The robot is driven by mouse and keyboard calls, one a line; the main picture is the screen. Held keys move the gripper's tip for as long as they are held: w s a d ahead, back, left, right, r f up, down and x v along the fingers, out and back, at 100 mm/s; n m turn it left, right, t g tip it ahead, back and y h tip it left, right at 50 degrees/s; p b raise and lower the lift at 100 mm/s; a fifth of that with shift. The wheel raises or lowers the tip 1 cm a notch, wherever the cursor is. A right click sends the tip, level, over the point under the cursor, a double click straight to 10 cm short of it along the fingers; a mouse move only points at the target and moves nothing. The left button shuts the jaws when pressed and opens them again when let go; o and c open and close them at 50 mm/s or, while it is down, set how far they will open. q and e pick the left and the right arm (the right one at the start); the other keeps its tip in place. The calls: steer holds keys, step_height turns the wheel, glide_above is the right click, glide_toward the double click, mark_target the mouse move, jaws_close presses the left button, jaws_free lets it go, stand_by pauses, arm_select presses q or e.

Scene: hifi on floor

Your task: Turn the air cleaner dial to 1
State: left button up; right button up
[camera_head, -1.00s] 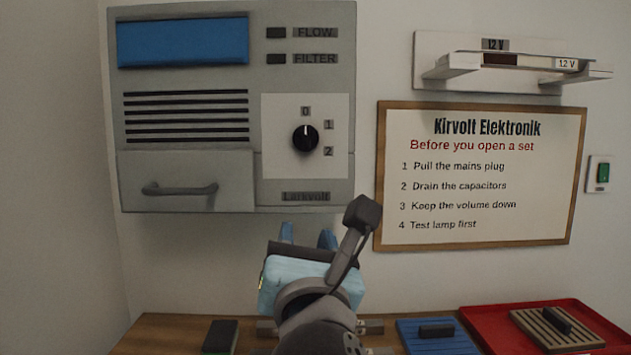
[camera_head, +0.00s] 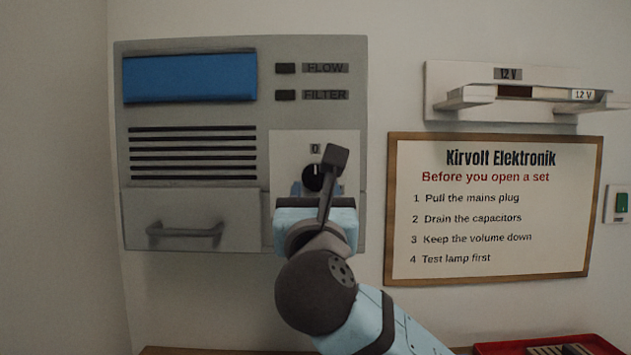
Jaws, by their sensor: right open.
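The grey air cleaner (camera_head: 190,217) hangs on the wall at the left. Its round black dial (camera_head: 311,178) sits on a pale square panel, partly hidden by my right gripper. The dial's white mark points up toward the 0 label (camera_head: 315,149). The labels 1 and 2 are hidden behind my gripper. My left gripper is not in view.
A drawer handle (camera_head: 186,234) sticks out of the cleaner left of my gripper. A framed sign (camera_head: 490,272) and a 12 V shelf (camera_head: 465,95) are on the wall to the right. A red tray (camera_head: 600,345) shows at the bottom right.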

steer(key=shift+x, duration=1)
steer(key=shift+f, duration=0.1)
steer(key=shift+c, duration=0.2)
jaws_close()
